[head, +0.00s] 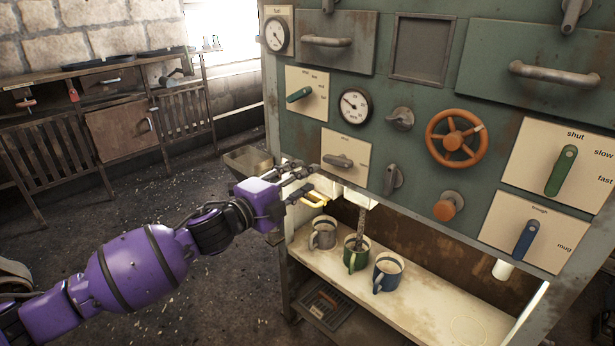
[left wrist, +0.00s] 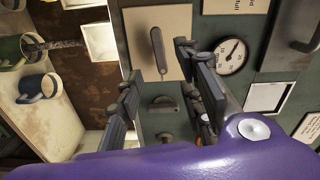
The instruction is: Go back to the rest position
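My left gripper (head: 304,183) reaches in from the left, beside the lower left corner of the green machine panel (head: 395,130). In the left wrist view its fingers (left wrist: 156,64) stand apart with nothing held between them. A grey lever (left wrist: 157,50) on a cream plate shows beyond the gap; I cannot tell how far it is from the fingers. In the head view a grey lever (head: 338,161) sits on a cream plate just right of the gripper. My right gripper is in neither view.
A grey mug (head: 323,235), a green mug (head: 350,262) and a blue mug (head: 381,281) stand on the shelf (head: 420,307) below the panel. A dark stream (head: 361,225) falls into the green mug. A workbench (head: 110,130) stands back left; open floor (head: 190,290) lies left.

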